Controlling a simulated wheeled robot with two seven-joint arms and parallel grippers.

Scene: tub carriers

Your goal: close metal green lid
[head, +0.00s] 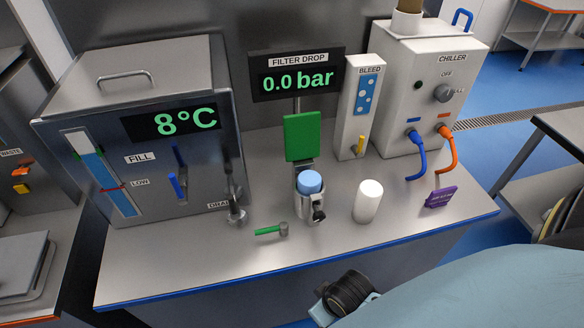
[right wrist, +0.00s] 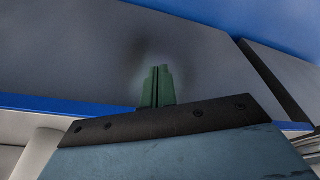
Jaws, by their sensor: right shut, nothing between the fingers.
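The green lid (head: 303,136) stands raised, nearly upright, behind the metal housing (head: 307,207) on the bench. A blue cylinder (head: 309,181) sits in the housing, its top exposed, and a dark knob (head: 319,215) is at its front. My right gripper shows only in the right wrist view (right wrist: 157,87). Its green fingers are together and empty, pointing at a grey surface near a blue edge, with no lid in that view. In the head view my right arm is low at the right, in front of the bench. My left gripper is not seen.
A green-handled tool (head: 271,230) lies left of the housing, and a white cylinder (head: 368,201) stands to its right. The steel tank (head: 60,110) is at the left; the bleed box (head: 357,105) and chiller (head: 425,85) are at the right. The bench (head: 200,264) is clear at its front.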

